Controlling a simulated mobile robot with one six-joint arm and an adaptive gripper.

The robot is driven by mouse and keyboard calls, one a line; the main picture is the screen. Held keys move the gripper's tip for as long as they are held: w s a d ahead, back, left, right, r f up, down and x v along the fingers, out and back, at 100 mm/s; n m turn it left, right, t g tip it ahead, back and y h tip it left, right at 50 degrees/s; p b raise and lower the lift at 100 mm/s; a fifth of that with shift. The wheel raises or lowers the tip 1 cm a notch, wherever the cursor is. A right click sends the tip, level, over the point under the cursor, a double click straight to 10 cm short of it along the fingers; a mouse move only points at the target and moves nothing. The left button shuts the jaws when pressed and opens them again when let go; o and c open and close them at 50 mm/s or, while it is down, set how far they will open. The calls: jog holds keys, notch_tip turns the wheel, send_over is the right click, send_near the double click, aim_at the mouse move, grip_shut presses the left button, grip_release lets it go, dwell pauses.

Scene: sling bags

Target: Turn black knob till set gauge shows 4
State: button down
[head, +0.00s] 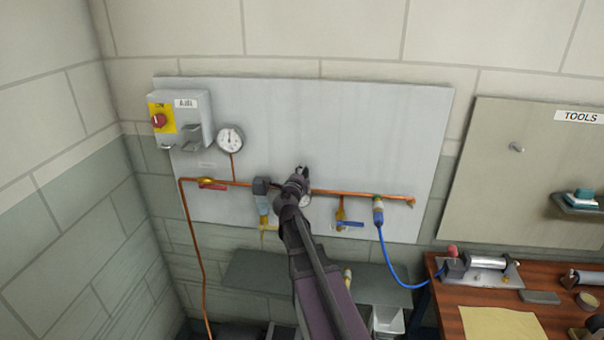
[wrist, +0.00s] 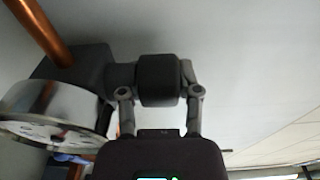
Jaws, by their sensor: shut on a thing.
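The black knob (wrist: 157,80) sits between the two fingers of my gripper (wrist: 158,95) in the wrist view. The gripper is shut on it, one finger on each side. The knob joins a dark regulator body (wrist: 85,62) on the copper pipe. A round silver-rimmed gauge (wrist: 55,108) is beside it at left in the wrist view, seen at a steep slant; I cannot read its needle. In the head view my gripper (head: 303,173) is at the pipe on the grey panel, and my arm hides the knob and most of that gauge.
A red-handled valve (head: 212,185), a filter unit (head: 262,190) and a blue-handled valve (head: 349,224) flank my gripper. A blue hose (head: 392,262) hangs at right.

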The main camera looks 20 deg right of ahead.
jog(key=c, duration=0.6)
grip_release()
jog(key=shift+d, duration=0.1)
jog(key=shift+n+t+y, duration=0.7)
jog(key=shift+n+y, duration=0.1)
jog(key=shift+y, duration=0.3)
